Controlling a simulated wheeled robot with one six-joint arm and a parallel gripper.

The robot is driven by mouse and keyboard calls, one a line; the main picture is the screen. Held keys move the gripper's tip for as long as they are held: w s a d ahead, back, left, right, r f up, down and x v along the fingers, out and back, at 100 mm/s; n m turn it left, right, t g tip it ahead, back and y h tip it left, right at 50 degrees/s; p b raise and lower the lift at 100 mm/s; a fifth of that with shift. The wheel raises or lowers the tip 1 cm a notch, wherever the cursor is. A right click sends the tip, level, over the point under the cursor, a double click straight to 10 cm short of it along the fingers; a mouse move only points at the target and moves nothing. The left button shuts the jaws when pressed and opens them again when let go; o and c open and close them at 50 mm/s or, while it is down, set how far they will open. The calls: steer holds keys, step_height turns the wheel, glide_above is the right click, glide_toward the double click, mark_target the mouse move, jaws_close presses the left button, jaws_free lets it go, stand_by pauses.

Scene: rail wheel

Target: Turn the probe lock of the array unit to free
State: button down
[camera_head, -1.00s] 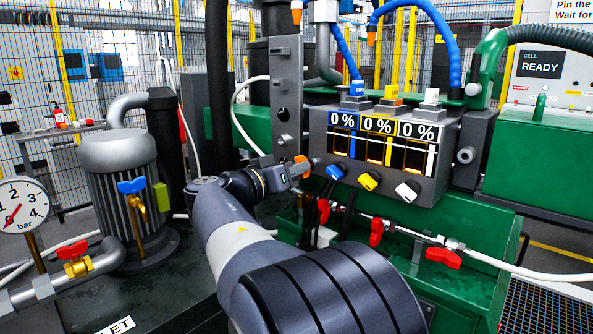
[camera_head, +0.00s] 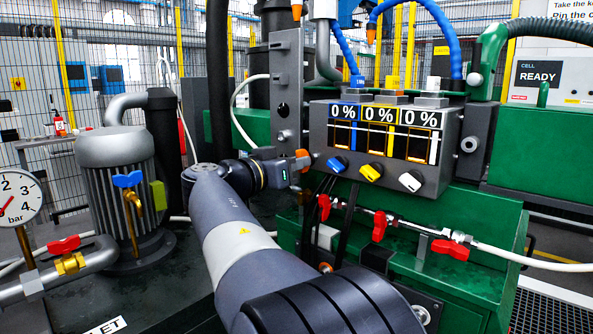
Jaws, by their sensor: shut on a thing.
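The array unit appears to be the grey box (camera_head: 455,125) with three screens, each reading 0 %. Under its screens sit a blue lever (camera_head: 338,164), a yellow lever (camera_head: 371,172) and a white lever (camera_head: 411,181). My gripper (camera_head: 300,160) is at the box's left side, left of the blue lever. It is shut on a small orange part (camera_head: 303,158), which may be the probe lock. The fingers and the part overlap, so the lock's angle and any markings cannot be read.
A grey upright plate (camera_head: 287,70) stands just behind my gripper. Red-handled valves (camera_head: 451,249) sit on a pipe below the box. A motor (camera_head: 118,190), a pressure gauge (camera_head: 14,203) and a red valve handle (camera_head: 63,244) are at left. Blue hoses (camera_head: 450,45) pass above.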

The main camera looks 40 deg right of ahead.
steer(key=shift+f+m+b, duration=0.25)
steer(key=shift+m+b, duration=0.65)
steer(key=shift+b, duration=0.55)
steer(key=c, duration=1.3)
jaws_free()
steer(key=shift+r, duration=0.25)
steer(key=shift+s+a+b, duration=0.15)
steer(key=shift+a+b, duration=0.4)
steer(key=shift+a, duration=1.25)
steer(key=shift+s+a+b, duration=0.15)
steer(key=shift+a+b, duration=0.4)
steer(key=shift+a, duration=1.2)
steer(key=shift+d, duration=0.1)
steer(key=d+p, duration=0.1)
steer(key=d, duration=0.1)
steer(key=d+p, duration=0.1)
steer(key=d, duration=0.1)
steer(key=d+p, duration=0.1)
steer(key=d, duration=0.2)
steer(key=shift+w, duration=0.3)
